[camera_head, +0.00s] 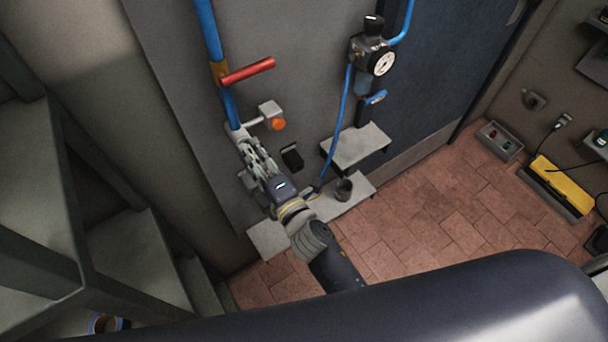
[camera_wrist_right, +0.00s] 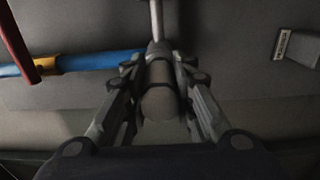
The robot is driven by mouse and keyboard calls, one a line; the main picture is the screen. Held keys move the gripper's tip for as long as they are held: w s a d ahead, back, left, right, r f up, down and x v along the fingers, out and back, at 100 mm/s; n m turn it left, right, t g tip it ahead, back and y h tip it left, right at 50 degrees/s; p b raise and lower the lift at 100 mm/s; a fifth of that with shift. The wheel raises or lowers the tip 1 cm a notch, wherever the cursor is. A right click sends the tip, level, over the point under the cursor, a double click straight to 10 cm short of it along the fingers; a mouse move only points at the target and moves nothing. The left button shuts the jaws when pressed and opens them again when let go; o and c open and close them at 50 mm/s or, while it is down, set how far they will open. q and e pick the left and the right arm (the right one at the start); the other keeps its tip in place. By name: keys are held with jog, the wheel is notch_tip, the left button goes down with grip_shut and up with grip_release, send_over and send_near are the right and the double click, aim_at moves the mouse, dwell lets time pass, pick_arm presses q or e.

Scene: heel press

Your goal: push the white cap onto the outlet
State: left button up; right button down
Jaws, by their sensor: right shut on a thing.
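My right gripper (camera_head: 243,143) is raised against the lower end of the blue pipe (camera_head: 213,40) on the grey wall panel. In the wrist view my right gripper (camera_wrist_right: 158,70) has its fingers on both sides of a stubby round-ended cylinder, which I take to be the white cap (camera_wrist_right: 160,103); it looks grey in the dim light. The cap lies in line with the pipe's end. The outlet is mostly hidden by the fingers and cap, so I cannot tell how far the cap is on. My left gripper is not in view.
A red lever (camera_head: 248,70) sticks out from the pipe above the gripper. A side tube leads to a grey box with an orange knob (camera_head: 278,124). A small black box (camera_head: 292,157) is right of the hand. A grey shelf (camera_head: 357,145) and a dark cup (camera_head: 343,188) are further right.

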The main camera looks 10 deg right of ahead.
jog(key=shift+w+a+r, duration=0.1)
jog(key=shift+w, duration=0.15)
jog(key=c, duration=1.4)
grip_release()
jog(key=shift+c, duration=0.2)
jog(key=shift+o, duration=0.8)
jog(key=shift+w, duration=0.1)
jog(key=v, duration=1.2)
